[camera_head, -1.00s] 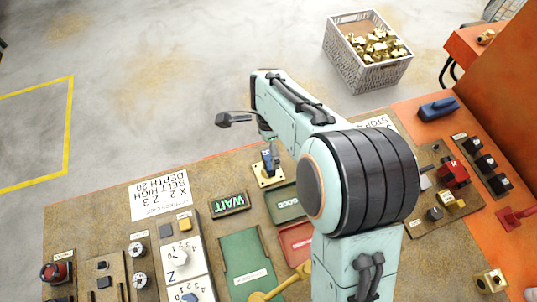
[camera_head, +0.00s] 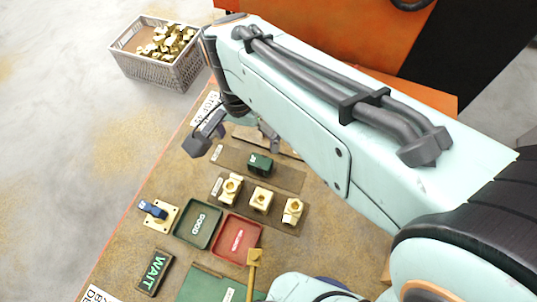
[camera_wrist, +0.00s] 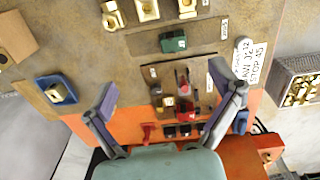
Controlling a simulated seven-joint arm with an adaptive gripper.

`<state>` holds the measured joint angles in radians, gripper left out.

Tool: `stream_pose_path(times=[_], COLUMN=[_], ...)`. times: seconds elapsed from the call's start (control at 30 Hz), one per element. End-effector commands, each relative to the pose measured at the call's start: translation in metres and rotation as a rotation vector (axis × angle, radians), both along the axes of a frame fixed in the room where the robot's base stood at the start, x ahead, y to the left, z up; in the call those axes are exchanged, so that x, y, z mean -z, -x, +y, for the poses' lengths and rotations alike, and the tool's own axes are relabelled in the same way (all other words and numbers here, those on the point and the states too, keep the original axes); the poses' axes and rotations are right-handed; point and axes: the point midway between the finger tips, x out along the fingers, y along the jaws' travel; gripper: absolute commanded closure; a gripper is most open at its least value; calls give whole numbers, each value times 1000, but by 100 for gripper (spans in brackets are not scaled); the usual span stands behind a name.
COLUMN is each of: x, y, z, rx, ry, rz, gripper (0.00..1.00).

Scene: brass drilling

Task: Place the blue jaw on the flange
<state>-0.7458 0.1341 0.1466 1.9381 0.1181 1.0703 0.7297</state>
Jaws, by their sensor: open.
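A blue piece that looks like the blue jaw (camera_head: 152,208) rests on a pale square plate that looks like the flange (camera_head: 164,224), at the left edge of the board in the head view. Whether it is fully seated cannot be told. My gripper (camera_head: 238,138) is open and empty, to the upper right of that plate and apart from it. In the wrist view my gripper (camera_wrist: 165,88) has its fingers spread wide above the board. Another blue piece (camera_wrist: 240,122) lies on the orange surface beyond the right finger in the wrist view.
Brass fittings (camera_head: 262,199) stand in a row near a green block (camera_head: 260,164). A green tray (camera_head: 198,224) and a red tray (camera_head: 237,239) lie beside the plate. A crate of brass parts (camera_head: 158,53) stands beyond the board. A red-handled fixture (camera_wrist: 184,80) shows between my fingers.

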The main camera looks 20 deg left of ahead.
Motion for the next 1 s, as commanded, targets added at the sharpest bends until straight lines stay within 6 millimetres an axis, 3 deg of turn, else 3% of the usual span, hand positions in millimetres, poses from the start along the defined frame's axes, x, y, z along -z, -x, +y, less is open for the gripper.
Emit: stream_pose_path(times=[0.03, 0.1, 0.2, 0.3, 0.5, 1.0], x=[-11, -16, -14, -6, 3, 3], y=[-7, 2, 33, 62, 87, 87], z=[-55, -117, -177, -207, -221, -221], rx=[20, 10, -5, -23, -48, -50], ry=[-2, -9, -33, -62, -92, -91], rz=[0, 12, 30, 36, 37, 37], gripper=[9, 9, 9, 9, 9, 9])
